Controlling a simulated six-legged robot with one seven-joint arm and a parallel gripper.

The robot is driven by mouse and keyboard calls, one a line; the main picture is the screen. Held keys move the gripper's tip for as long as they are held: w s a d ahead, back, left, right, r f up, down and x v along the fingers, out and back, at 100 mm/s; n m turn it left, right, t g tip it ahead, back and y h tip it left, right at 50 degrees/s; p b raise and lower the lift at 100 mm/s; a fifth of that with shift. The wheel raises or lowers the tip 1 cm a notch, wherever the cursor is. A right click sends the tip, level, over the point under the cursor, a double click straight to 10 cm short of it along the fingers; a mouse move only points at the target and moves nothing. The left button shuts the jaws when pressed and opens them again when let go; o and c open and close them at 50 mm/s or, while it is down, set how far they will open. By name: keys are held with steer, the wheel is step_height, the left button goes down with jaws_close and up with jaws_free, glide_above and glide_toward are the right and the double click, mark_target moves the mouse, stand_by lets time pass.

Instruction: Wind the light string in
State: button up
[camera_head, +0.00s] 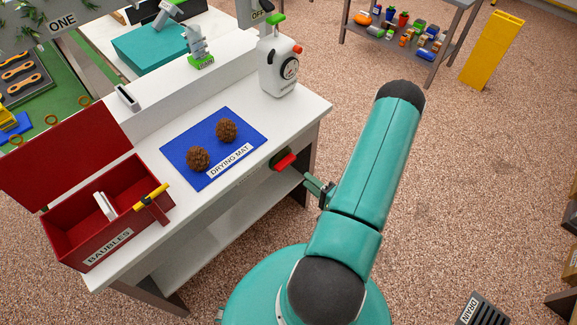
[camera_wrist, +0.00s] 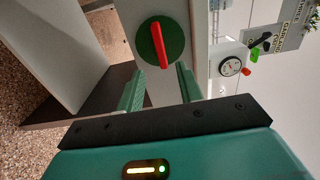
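A red bar handle on a dark green disc sits on the front side of the white bench, with the bar (camera_wrist: 159,45) upright in the wrist view. It also shows as a red bar (camera_head: 285,162) below the bench edge in the head view. My gripper (camera_wrist: 160,85) is open and empty, its two green fingers apart and pointing at the handle. The fingertips stand a little short of the bar, one to either side of its line. My gripper (camera_head: 309,182) also shows right of the handle in the head view. I see no light string that I can make out.
The bench (camera_head: 200,215) holds a red baubles box (camera_head: 100,232), a blue drying mat (camera_head: 187,148) with two brown cones, and a white dial canister (camera_head: 271,75). A lower shelf (camera_head: 235,225) lies beneath. A yellow block (camera_head: 492,50) stands back right; the floor at right is mostly clear.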

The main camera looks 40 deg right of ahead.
mark_target(288, 165)
steer(key=w, duration=1)
steer(key=shift+a, duration=0.15)
steer(key=shift+c, duration=0.5)
jaws_close()
